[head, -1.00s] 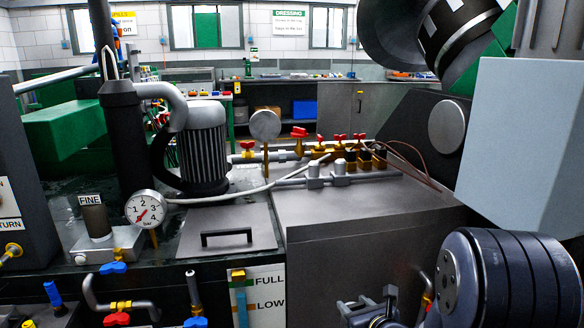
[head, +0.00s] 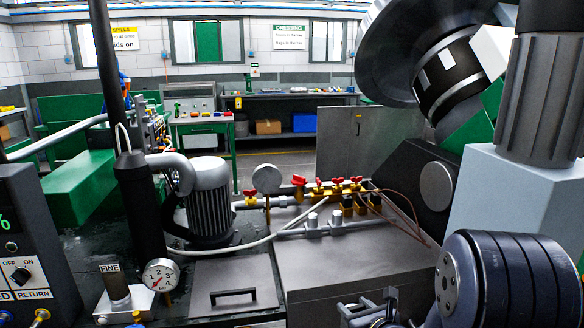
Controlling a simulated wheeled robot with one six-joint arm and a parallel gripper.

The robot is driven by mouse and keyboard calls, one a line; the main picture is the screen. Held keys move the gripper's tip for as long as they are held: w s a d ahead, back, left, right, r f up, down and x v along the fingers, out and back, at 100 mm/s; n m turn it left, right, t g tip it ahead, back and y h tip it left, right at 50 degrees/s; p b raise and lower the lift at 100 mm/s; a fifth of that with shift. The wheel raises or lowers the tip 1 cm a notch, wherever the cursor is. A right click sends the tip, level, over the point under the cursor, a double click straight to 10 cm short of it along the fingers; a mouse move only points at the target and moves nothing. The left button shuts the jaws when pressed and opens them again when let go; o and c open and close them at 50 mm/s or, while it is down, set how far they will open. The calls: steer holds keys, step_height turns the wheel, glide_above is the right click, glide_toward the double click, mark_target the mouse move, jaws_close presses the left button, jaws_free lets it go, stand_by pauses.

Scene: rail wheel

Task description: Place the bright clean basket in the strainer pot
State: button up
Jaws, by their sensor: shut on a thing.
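I cannot make out the bright clean basket in this view. No part that I can surely call the strainer pot shows. A short dull cylinder (head: 115,290) with a FINE label stands on a bright metal block at the lower left, beside a round pressure gauge (head: 160,275); I cannot tell whether it belongs to the strainer. My dark banded arm link fills the lower right, and a metal part of mine shows at the bottom edge. My gripper's fingertips and anything between them are out of the picture.
A flat grey lid (head: 233,292) with a black handle lies on the bench top. A ribbed motor (head: 208,200) and brass valves with red handles (head: 340,189) stand behind it. A control panel (head: 32,250) is at left, a pale grey housing (head: 510,195) at right. Floor shows beyond the bench.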

step_height(320, 180, up, 7)
steer(key=p, duration=0.5)
steer(key=shift+d, duration=0.1)
